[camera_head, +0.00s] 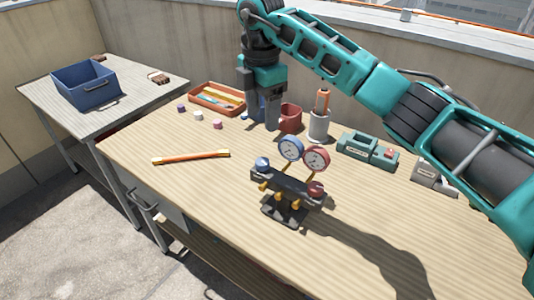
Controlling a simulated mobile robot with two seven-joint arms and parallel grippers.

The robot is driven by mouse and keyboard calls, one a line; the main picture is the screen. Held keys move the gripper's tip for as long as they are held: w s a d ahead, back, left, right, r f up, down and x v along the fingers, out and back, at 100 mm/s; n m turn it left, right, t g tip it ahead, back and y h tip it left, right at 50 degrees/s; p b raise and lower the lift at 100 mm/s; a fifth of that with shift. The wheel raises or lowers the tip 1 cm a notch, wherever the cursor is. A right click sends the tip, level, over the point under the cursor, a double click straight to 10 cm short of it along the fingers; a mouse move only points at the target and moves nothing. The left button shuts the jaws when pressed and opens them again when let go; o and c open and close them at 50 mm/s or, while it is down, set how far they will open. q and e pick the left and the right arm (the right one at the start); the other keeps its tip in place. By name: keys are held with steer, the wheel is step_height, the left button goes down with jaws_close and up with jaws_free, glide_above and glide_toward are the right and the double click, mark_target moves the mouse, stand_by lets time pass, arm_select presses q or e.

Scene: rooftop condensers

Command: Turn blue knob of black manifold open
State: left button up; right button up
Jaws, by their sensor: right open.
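The black manifold (286,187) stands upright on the wooden workbench, near the middle of the head view. Its blue knob (262,163) is at the left end and its red knob (316,188) at the right end. A blue-rimmed gauge (291,149) and a red-rimmed gauge (315,158) rise above it, and several brass fittings point forward. My right gripper (265,122) is open and points down behind the manifold, beside a red mug. It is apart from the blue knob. I cannot make out which way the knob is turned. My left gripper is not in view.
The red mug (290,118), a grey holder with an orange-handled tool (319,124) and a teal device (367,151) stand behind the manifold. An orange tray (217,99) is at the back left. An orange bar (191,157) lies left. The bench's front left is clear.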

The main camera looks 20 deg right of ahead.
mark_target(262, 161)
step_height(262, 161, down, 13)
steer(key=shift+a+r, duration=0.15)
steer(key=shift+r, duration=0.05)
stand_by(0.3)
steer(key=c, duration=1)
